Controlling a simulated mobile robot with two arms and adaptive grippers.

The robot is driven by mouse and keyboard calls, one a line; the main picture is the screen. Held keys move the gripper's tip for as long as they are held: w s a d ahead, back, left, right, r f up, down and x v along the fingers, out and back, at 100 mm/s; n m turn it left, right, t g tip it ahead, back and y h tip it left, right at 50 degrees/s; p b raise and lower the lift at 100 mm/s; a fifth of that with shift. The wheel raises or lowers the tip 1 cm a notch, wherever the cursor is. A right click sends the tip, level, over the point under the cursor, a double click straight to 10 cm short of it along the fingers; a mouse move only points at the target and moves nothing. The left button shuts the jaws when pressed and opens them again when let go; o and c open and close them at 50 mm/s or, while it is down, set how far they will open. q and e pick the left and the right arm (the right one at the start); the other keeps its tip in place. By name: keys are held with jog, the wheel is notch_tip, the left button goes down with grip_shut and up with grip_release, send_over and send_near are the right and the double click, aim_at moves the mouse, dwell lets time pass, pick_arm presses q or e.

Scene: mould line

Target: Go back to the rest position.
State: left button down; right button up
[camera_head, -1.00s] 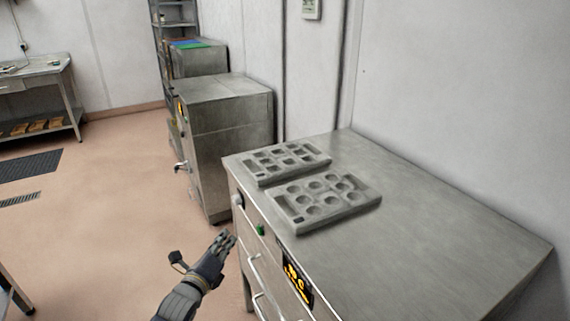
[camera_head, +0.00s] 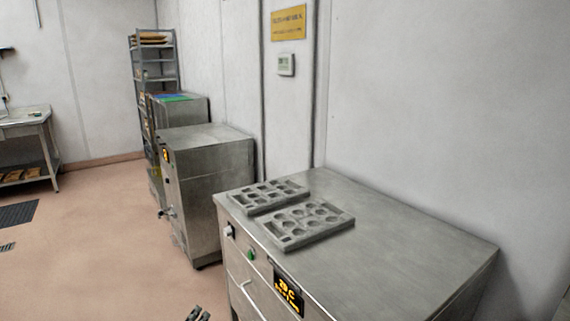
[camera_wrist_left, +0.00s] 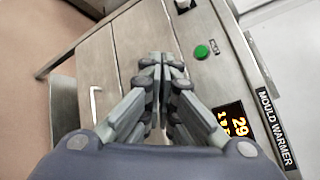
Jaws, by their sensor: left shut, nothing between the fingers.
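My left gripper (camera_head: 197,314) shows only as fingertips at the bottom edge of the head view, beside the front of the mould warmer (camera_head: 420,235). In the left wrist view the left gripper (camera_wrist_left: 162,62) is shut and empty, in front of the warmer's front panel. The panel carries a green button (camera_wrist_left: 201,52), a lit display (camera_wrist_left: 232,122) and a MOULD WARMER label (camera_wrist_left: 276,130). My right gripper is in neither view.
A steel cabinet (camera_head: 215,175) and a shelf rack (camera_head: 152,58) stand behind. A steel table (camera_head: 30,122) is at far left. Floor (camera_head: 100,240) at left is open.

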pick_arm(q)
jog(key=s+a+f+n+g+y, duration=0.1)
jog(key=s+f+n+g, duration=0.25)
jog(key=s+f, duration=0.55)
jog(key=s+f+n+g, duration=0.2)
jog(key=s+f+n, duration=0.35)
jog(key=f, duration=0.75)
jog(key=s+a+f+n+g+y, duration=0.15)
jog(key=s+f+n, duration=0.25)
jog(key=s+f, duration=0.6)
jog(key=s+f+n+g, duration=0.2)
jog(key=s+f, duration=0.3)
jog(key=s, duration=0.6)
jog(key=s+d+f+n+g, duration=0.1)
jog(key=s+f+n+g, duration=0.2)
jog(key=s, duration=0.8)
jog(key=s+d+f+n+g, duration=0.1)
jog(key=s+f+n+g, duration=0.2)
jog(key=s+f+n, duration=0.3)
jog(key=s+f, duration=0.1)
jog(key=s, duration=0.3)
jog(key=shift+s+f, duration=0.3)
jog(key=shift+s, duration=0.1)
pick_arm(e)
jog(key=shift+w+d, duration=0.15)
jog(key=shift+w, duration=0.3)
